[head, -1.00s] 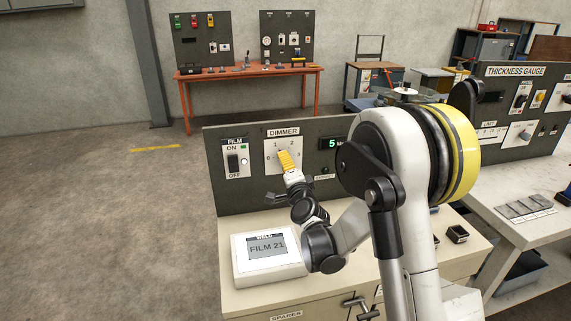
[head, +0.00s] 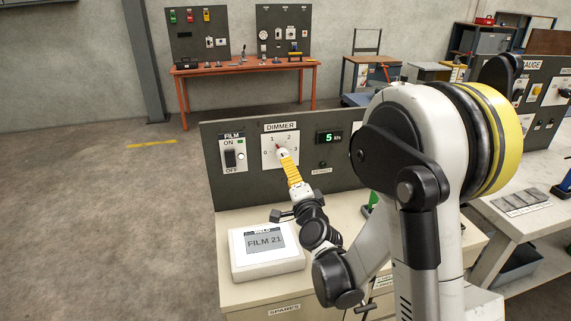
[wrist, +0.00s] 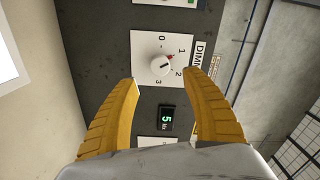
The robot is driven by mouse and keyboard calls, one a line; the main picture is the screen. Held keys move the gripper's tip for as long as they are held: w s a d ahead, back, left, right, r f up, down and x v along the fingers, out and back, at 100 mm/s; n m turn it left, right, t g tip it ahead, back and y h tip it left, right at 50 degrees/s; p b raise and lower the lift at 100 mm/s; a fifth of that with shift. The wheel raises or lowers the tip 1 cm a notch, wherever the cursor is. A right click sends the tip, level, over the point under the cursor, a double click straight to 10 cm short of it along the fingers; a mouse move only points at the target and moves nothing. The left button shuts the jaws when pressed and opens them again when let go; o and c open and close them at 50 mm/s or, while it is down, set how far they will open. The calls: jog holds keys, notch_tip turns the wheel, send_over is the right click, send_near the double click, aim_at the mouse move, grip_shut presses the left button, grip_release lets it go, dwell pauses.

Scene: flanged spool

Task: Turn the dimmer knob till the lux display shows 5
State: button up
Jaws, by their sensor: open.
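The dimmer knob (head: 283,153) is a white round knob on a white plate marked 0 to 3. In the wrist view the knob (wrist: 160,66) shows whole, with a red mark at its edge between 1 and 2, nearer 1. The lux display (head: 329,137) shows a green 5; it also reads 5 in the wrist view (wrist: 167,119). My gripper (wrist: 161,77) is open and empty, its yellow fingers apart in front of the knob and clear of it. In the head view my gripper (head: 287,166) partly overlaps the dial plate.
The FILM switch (head: 231,158) is left of the dimmer on the same dark panel (head: 345,178). A white box with a screen reading FILM 21 (head: 265,243) stands on the cream bench below. An orange table (head: 240,68) is far behind. Floor at left is clear.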

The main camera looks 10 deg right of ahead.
jog(key=s, duration=0.3)
jog(key=s+a+r+n+g+y, duration=0.3)
jog(key=s+a+n+g, duration=0.2)
jog(key=s+n, duration=0.4)
jog(key=s+d+f+n+g+h, duration=0.1)
jog(key=s+d+n+g, duration=0.1)
jog(key=s, duration=0.8)
jog(key=s+d+f+n+g+h, duration=0.2)
jog(key=s+d+n+g, duration=0.1)
jog(key=s, duration=0.7)
jog(key=shift+d+f+n+g, duration=0.15)
jog(key=shift+f+n+g, duration=0.15)
jog(key=shift+n+g, duration=0.2)
